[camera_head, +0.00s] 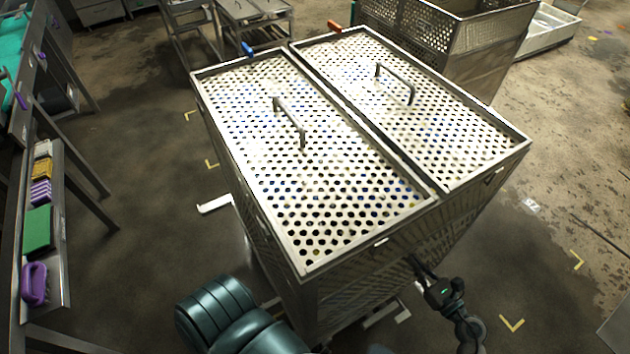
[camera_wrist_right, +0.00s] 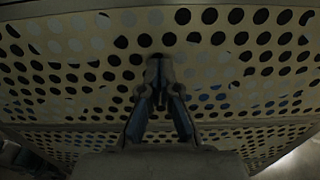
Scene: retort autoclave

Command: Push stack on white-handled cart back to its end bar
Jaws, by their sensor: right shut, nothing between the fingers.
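Two perforated metal stacks with handled lids stand side by side: a left one (camera_head: 330,190) with a blue tab at its far corner and a right one (camera_head: 430,120) with an orange tab. White cart parts show low down at the left (camera_head: 214,204) and at the front (camera_head: 385,314). The end bar cannot be made out. My right gripper (camera_head: 416,266) is shut and empty, low at the near side of the stacks. In the right wrist view the shut fingertips (camera_wrist_right: 158,66) point at a perforated wall (camera_wrist_right: 90,70); contact cannot be told. My left gripper is out of view.
A tall metal bin (camera_head: 470,50) stands close behind the right stack. A metal cart frame (camera_head: 260,20) is at the back. A shelf (camera_head: 60,265) with sponges and a purple-handled item runs along the left. Open floor (camera_head: 150,200) lies between shelf and stacks.

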